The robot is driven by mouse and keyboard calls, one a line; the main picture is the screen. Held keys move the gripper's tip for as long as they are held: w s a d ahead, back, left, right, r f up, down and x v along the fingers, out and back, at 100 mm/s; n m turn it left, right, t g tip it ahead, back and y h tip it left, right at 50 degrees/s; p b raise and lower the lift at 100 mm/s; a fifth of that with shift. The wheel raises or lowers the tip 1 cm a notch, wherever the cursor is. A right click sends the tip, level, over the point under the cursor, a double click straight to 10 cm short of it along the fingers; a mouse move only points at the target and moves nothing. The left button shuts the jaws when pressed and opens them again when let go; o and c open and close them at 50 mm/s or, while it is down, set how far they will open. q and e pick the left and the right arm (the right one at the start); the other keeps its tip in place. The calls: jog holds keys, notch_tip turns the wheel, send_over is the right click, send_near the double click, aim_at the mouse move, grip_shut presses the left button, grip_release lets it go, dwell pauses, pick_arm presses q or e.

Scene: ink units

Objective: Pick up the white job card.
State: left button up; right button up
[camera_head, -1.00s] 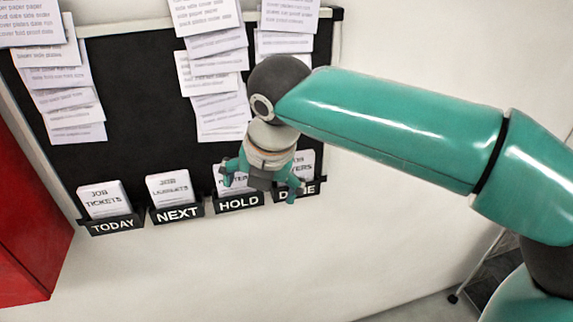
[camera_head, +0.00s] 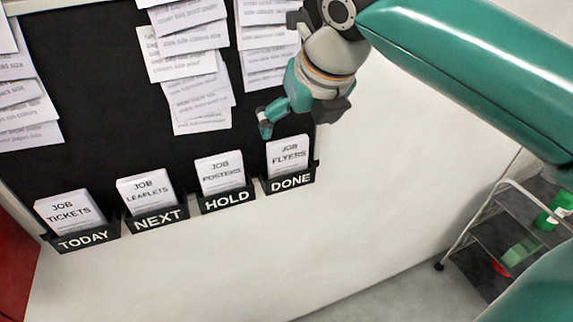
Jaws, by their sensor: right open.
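Several white job cards stand upright in black labelled holders along the bottom of a black board. The TICKETS card (camera_head: 68,212) is in the TODAY holder (camera_head: 84,243), and the LEAFLETS card (camera_head: 146,190) is in NEXT (camera_head: 158,220). The POSTERS card (camera_head: 220,174) is in HOLD (camera_head: 227,200), and the FLYERS card (camera_head: 288,154) is in DONE (camera_head: 291,181). My right gripper (camera_head: 290,128) is open and empty, above the FLYERS card and in front of the board. Part of its fingers is hidden behind its own body. My left gripper is out of view.
Overlapping printed sheets (camera_head: 203,108) hang on the black board (camera_head: 105,140) above the holders. A red cabinet (camera_head: 15,255) stands at the left edge. A wheeled metal rack (camera_head: 490,235) with green items stands at the right. The white wall below the holders is clear.

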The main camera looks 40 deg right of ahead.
aim_at(288, 140)
jog(key=shift+a+x, duration=0.15)
jog(key=shift+x, duration=1.6)
jog(key=shift+a+x, duration=0.15)
jog(key=shift+x, duration=1.6)
jog(key=shift+s, duration=0.1)
jog(key=c, duration=1.1)
jog(key=shift+r, duration=0.1)
